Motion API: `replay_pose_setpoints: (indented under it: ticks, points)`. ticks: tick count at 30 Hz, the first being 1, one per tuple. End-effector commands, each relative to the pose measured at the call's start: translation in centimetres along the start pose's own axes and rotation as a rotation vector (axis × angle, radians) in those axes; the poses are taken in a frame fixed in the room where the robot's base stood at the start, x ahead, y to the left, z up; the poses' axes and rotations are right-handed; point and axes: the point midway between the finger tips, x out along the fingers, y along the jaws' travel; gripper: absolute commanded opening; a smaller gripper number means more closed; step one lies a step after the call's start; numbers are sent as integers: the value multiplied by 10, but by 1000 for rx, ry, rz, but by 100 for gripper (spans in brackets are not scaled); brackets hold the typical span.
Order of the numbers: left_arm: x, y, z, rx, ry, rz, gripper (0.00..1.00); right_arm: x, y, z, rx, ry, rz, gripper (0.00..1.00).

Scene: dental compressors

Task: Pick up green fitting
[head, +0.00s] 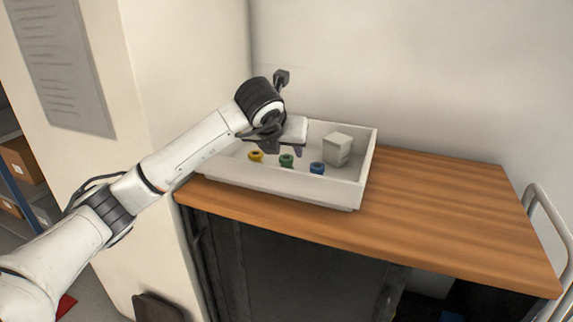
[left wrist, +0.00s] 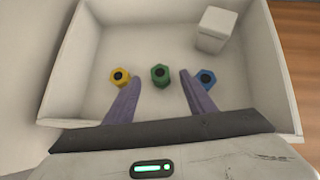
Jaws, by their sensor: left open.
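The green fitting (head: 287,160) stands in the white tray between a yellow fitting (head: 256,156) and a blue fitting (head: 317,168). In the left wrist view the green fitting (left wrist: 160,75) is beyond my fingertips, centred between them. My left gripper (left wrist: 152,80) is open and empty, and its fingers point down into the tray. In the head view my left gripper (head: 283,150) is over the back left part of the tray, above the fittings. The yellow fitting (left wrist: 120,77) and blue fitting (left wrist: 206,78) lie just outside the two fingers. My right gripper is not in view.
The white tray (head: 364,170) has raised walls and sits at the left end of the wooden top (head: 450,210). A white box (head: 338,149) stands in its back right part. The wooden top right of the tray is clear. A wall rises behind.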

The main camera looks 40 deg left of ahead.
Motion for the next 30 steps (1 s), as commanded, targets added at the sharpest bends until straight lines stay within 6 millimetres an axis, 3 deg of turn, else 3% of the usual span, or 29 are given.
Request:
replay_pose_setpoints:
  ticks: [10,19,20,28,30]
  points:
    - [45,1,-4,-1,2,0,50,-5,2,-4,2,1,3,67]
    - [52,1,-5,0,0,-2,50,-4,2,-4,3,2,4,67]
    - [52,1,-5,0,0,-2,48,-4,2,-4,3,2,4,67]
    - [51,1,-4,0,0,-2,3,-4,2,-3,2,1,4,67]
    - [51,1,-4,-1,-2,-2,2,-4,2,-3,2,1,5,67]
